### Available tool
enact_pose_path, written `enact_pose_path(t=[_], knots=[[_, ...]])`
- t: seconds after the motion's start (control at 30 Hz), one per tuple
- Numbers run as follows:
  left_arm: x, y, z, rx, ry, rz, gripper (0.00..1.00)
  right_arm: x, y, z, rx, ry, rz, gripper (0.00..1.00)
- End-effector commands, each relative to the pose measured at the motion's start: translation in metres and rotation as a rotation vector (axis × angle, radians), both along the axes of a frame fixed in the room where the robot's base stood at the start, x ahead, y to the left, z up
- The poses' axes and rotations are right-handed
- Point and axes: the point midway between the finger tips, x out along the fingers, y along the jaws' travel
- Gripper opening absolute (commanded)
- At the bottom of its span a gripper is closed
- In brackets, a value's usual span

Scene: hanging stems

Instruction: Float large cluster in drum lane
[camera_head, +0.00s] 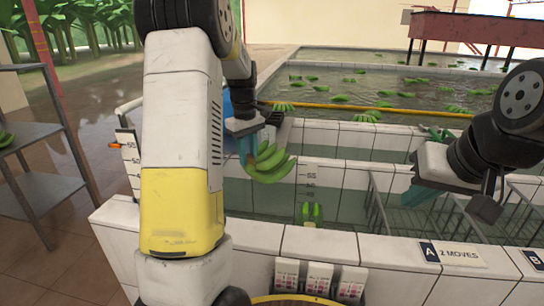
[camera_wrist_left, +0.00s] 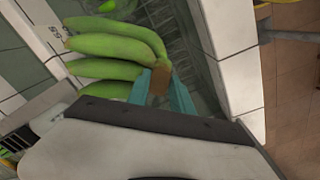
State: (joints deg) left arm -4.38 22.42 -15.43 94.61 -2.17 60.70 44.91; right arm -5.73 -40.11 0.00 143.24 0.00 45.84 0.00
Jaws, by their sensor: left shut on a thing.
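My left gripper (camera_head: 248,150) is shut on a green banana cluster (camera_head: 270,163), holding it by its cut crown over the white-tiled tank. In the left wrist view the gripper's teal fingers (camera_wrist_left: 163,88) sit either side of the brown crown (camera_wrist_left: 160,80), with several bananas (camera_wrist_left: 105,47) fanning to the left. The cluster hangs above the water of the near tank (camera_head: 345,200); a blue drum (camera_head: 227,108) is partly hidden behind my left arm. My right gripper (camera_head: 450,195) is over the tank's right part, with no fruit seen in it; its jaw opening is unclear.
A small green piece (camera_head: 312,212) is in the near tank by the depth marks. Wire racks (camera_head: 385,215) stand in the tank to the right. The far pool (camera_head: 385,85) holds several floating clusters behind a yellow bar (camera_head: 375,108). A grey shelf (camera_head: 40,150) stands left.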

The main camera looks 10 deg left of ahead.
Motion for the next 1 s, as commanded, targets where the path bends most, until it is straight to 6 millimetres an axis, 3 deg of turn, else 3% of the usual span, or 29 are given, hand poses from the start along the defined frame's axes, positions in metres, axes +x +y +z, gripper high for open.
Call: enact_pose_path(t=[0.2, 0.43, 0.73, 1.0], knots=[[-0.001, 0.027, 0.008, -0.003, -0.011, 0.337, 0.00, 0.000, 0.000, 0.000, 0.000, 0.000, 0.000, 0.00], [-0.004, 0.047, 0.012, -0.005, -0.016, 0.591, 0.00, 0.000, 0.000, 0.000, 0.000, 0.000, 0.000, 0.00], [-0.005, 0.054, 0.009, -0.007, -0.017, 0.692, 0.00, 0.000, 0.000, 0.000, 0.000, 0.000, 0.000, 0.00], [-0.005, 0.054, -0.013, -0.007, -0.015, 0.690, 0.00, 0.000, 0.000, 0.000, 0.000, 0.000, 0.000, 0.00]])
